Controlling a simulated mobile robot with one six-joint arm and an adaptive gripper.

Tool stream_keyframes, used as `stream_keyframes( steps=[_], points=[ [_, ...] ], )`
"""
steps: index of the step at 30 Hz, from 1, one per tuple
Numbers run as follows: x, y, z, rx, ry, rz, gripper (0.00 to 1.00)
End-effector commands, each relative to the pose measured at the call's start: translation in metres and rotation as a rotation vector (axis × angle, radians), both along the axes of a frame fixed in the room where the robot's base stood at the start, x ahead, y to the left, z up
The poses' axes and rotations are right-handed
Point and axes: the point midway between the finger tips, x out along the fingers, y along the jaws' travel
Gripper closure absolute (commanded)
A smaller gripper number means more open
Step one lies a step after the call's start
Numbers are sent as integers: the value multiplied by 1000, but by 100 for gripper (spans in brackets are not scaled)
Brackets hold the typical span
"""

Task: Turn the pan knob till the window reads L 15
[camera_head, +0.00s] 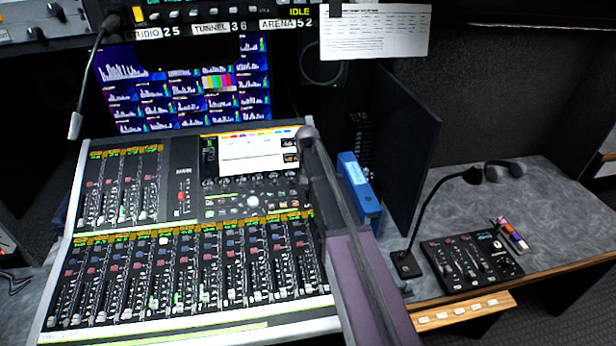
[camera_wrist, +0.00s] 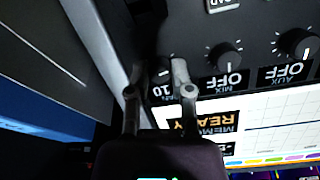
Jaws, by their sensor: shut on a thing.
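The pan knob (camera_wrist: 158,72) is a dark knob between the two fingertips of my gripper (camera_wrist: 158,78) in the wrist view. My gripper is shut on it, one finger on each side. Below the knob, between the fingers, a small dark window (camera_wrist: 161,91) shows "10" in white. Any letter before the number is hidden or unreadable, and the fingers cover part of the window and its label. In the head view my arm covers the right edge of the mixing console (camera_head: 180,328), and the pan knob and its window cannot be made out there.
Beside the pan knob are a mix knob (camera_wrist: 224,55) and an aux knob (camera_wrist: 296,44), each with a window reading OFF. A lit screen (camera_wrist: 285,122) adjoins them. A blue binder (camera_head: 357,180), a dark upright panel (camera_head: 405,150) and a small fader box (camera_head: 470,262) stand right of the console.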

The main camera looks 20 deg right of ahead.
Motion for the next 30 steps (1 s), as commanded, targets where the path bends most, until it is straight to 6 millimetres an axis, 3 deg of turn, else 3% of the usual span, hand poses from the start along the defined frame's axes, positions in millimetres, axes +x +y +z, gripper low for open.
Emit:
stream_keyframes(
  steps=[10,25,26,28,30],
  points=[
    [-3,0,-1,-62,11,149,100],
    [-3,0,-1,-71,11,168,100],
    [-3,0,-1,-71,11,168,63],
    [-2,0,-1,-71,10,168,42],
    [-2,0,-1,-71,9,168,37]
  ],
)
